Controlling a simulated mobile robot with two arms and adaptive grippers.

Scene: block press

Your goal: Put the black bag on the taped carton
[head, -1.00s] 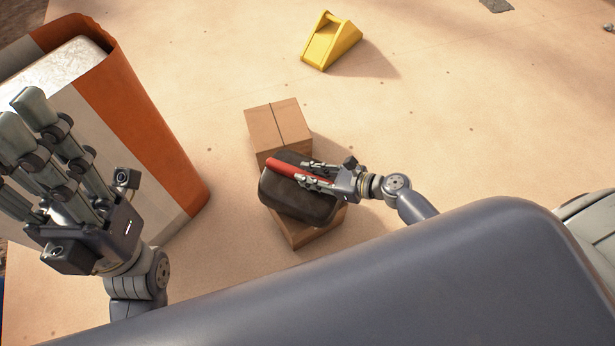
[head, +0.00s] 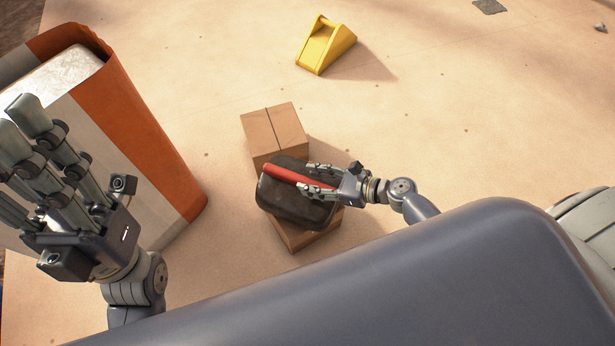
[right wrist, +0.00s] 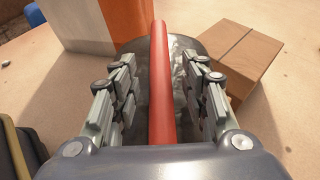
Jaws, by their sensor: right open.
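The black bag (head: 292,207), with a red bar handle (head: 284,175), lies over a brown carton (head: 298,239) that it mostly hides; it appears to rest on it. Another brown carton (head: 273,132) with a dark line across its top stands just behind the bag. My right gripper (head: 312,178) is open at the handle. In the right wrist view the red handle (right wrist: 161,85) runs between the two rows of fingers, with gaps on both sides. My left gripper (head: 30,150) is raised at the left, fingers spread, and looks open and empty.
A large orange and white container (head: 140,125) stands at the left. A yellow wedge-shaped object (head: 325,45) lies farther back on the sandy floor. The floor to the right of the cartons is clear. A dark patch (head: 490,6) is at the far right.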

